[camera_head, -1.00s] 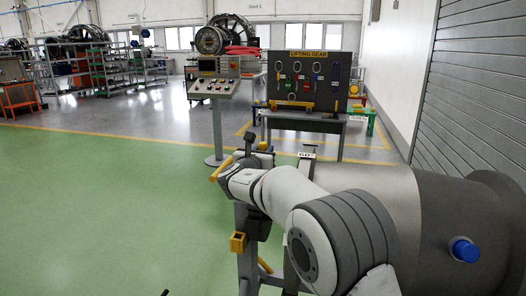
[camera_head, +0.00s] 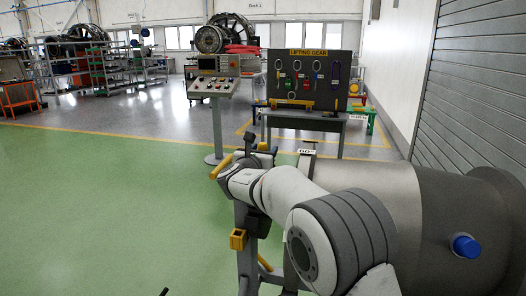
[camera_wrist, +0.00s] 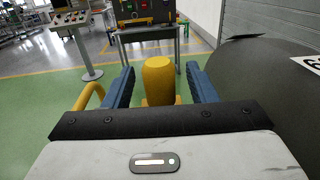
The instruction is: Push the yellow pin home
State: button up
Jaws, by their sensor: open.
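My gripper (camera_wrist: 160,72) is open. Its two blue fingers stand one on each side of the pin, with a visible gap on both sides. The pin's lower end is hidden behind the gripper's dark front plate, so I cannot tell how deep it sits. In the head view my wrist largely hides this spot.
A curved yellow handle (camera_wrist: 90,96) is close left of the fingers. A large grey cylindrical body (camera_head: 440,225) with a blue cap (camera_head: 466,248) lies at right. A control console (camera_head: 214,85) and a lifting gear board (camera_head: 305,80) stand beyond. Green floor at left is clear.

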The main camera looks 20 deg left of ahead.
jog(key=s+b, duration=0.1)
jog(key=s, duration=0.6)
jog(key=shift+s+d, duration=0.15)
jog(key=shift+s, duration=0.2)
